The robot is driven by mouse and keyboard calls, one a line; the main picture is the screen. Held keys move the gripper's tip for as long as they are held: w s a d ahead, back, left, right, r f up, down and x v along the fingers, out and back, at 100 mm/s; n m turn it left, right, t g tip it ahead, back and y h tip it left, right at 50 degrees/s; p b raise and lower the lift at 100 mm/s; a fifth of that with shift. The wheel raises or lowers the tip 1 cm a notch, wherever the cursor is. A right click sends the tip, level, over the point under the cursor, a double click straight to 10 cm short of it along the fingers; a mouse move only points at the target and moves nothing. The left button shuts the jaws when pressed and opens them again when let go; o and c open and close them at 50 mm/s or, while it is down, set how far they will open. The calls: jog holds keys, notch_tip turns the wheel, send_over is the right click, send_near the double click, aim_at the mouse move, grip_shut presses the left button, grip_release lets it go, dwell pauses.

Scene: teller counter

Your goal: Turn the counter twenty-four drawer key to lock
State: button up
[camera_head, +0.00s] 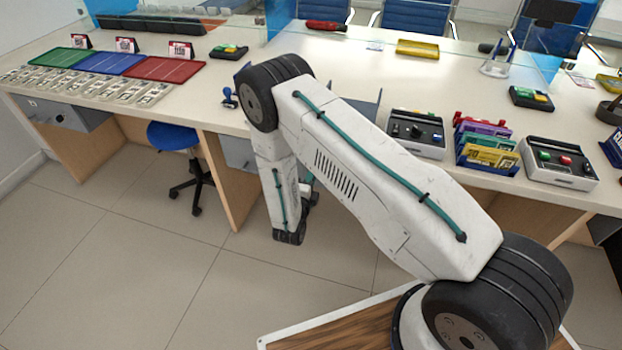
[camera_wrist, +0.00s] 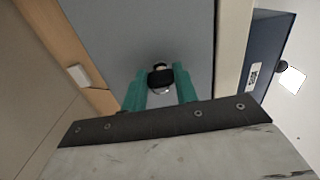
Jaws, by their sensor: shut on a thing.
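The key (camera_wrist: 160,78) shows in the wrist view as a small black head against a grey drawer front (camera_wrist: 205,30). My gripper (camera_wrist: 161,88) has its two green fingers on either side of the key head and is shut on it. The keyhole is hidden behind the key, and I cannot tell the key's turn angle. In the head view a grey drawer (camera_head: 238,152) shows under the counter, partly behind my arm. My fingers and the key are mostly hidden there by my wrist.
The counter top (camera_head: 350,60) is above my gripper. A blue stool (camera_head: 172,136) stands to the left, by a wooden side panel (camera_head: 225,185). Another grey drawer (camera_head: 62,114) is at the far left. A control box (camera_head: 416,132) sits near the counter edge. Open floor lies in front.

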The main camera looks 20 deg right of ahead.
dwell(0.4)
jog(key=o, duration=1)
jog(key=v, duration=0.7)
jog(key=shift+s+a, duration=0.25)
jog(key=shift+s, duration=0.05)
